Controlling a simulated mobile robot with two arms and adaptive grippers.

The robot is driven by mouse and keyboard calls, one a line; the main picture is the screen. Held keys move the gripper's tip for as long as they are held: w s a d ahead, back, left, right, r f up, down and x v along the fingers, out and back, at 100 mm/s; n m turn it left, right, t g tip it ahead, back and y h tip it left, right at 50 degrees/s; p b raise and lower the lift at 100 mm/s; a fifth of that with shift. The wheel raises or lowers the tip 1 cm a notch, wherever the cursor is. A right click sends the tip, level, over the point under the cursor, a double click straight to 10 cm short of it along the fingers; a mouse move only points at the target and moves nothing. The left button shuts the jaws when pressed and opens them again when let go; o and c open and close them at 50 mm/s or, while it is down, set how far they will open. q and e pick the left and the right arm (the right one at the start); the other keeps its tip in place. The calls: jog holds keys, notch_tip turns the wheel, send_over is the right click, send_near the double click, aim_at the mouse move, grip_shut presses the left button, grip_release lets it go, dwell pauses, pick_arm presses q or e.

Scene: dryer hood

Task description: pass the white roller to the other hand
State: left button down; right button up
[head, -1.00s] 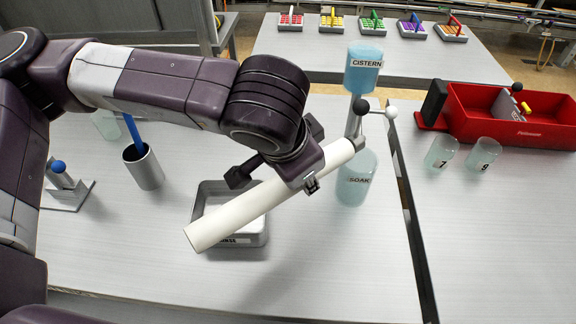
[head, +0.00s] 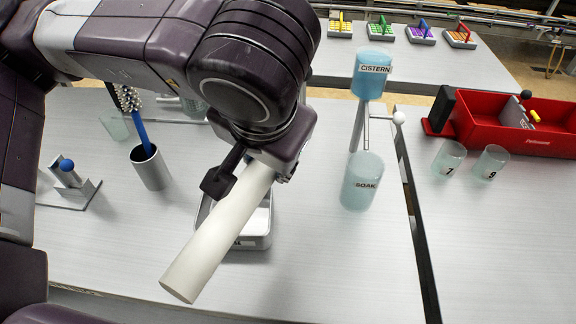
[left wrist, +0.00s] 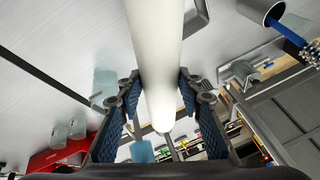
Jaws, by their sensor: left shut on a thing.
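The white roller (head: 213,243) is a long smooth cylinder, held up and slanting down to the lower left in the head view. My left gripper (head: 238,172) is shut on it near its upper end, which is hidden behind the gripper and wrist. In the left wrist view the white roller (left wrist: 156,60) runs between the two fingers of my left gripper (left wrist: 158,95). The near end of the roller points toward me, above the grey tray (head: 258,240) and the table's front. My right gripper is not in view.
A grey cup with a blue handled brush (head: 150,168) stands at left. The SOAK jar (head: 362,182) and the CISTERN jar (head: 370,75) stand right of the gripper. A dark divider (head: 410,200) crosses the table. A red box (head: 500,120) lies beyond it. The front table is clear.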

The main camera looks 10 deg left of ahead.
pick_arm(q)
jog(key=shift+s+a+r+n, duration=0.25)
jog(key=shift+r+n, duration=0.15)
jog(key=shift+r, duration=0.1)
jog(key=shift+w+d+y, duration=0.2)
jog(key=shift+w+y, duration=0.05)
jog(key=shift+y, duration=0.05)
jog(key=w+d+n+g+y, duration=0.15)
jog(key=w+d+n, duration=0.25)
jog(key=w+d, duration=0.45)
jog(key=s+a+f+m+h, duration=0.2)
jog(key=f+m, duration=0.3)
jog(key=m, duration=0.3)
jog(key=s+a+f+m+h, duration=0.2)
jog(key=f+m+h, duration=0.3)
jog(key=m, duration=0.3)
jog(key=shift+m, duration=0.3)
